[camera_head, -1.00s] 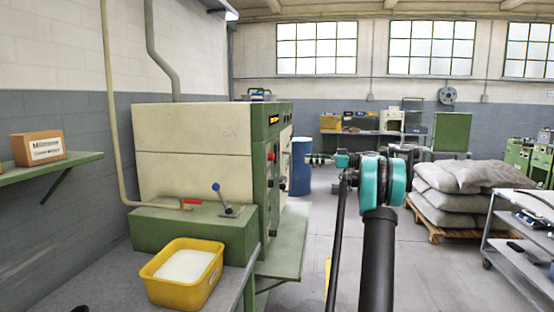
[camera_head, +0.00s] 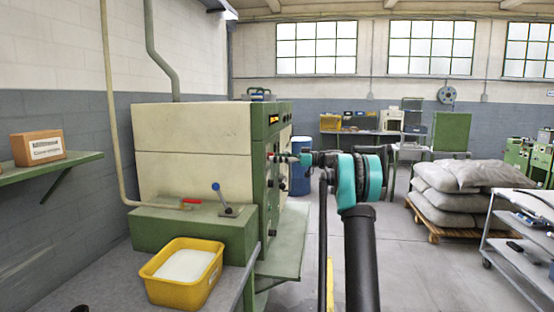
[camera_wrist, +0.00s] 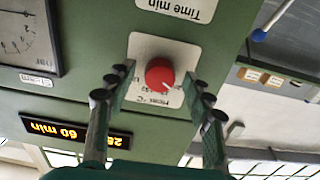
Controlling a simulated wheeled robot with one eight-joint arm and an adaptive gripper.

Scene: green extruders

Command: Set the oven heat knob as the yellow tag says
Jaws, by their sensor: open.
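The red knob (camera_wrist: 160,74) sits on a white plate (camera_wrist: 145,45) on the green oven panel, seen upside down in the wrist view. A small pale mark shows near its edge. Print on the plate includes "°C"; the rest is hard to read. My gripper (camera_wrist: 158,80) is open, one finger on each side of the knob, with gaps visible. In the head view my gripper (camera_head: 285,158) reaches the front panel of the green and cream oven (camera_head: 190,140) from the right and hides the knob. I cannot make out a yellow tag in either view.
An orange display (camera_wrist: 75,132) reading in part "60 min", a dial gauge (camera_wrist: 25,38) and a "Time min" label (camera_wrist: 178,8) share the panel. A yellow tub (camera_head: 182,274) stands on the bench. Sacks (camera_head: 465,195) and a trolley (camera_head: 515,235) stand right; floor between is clear.

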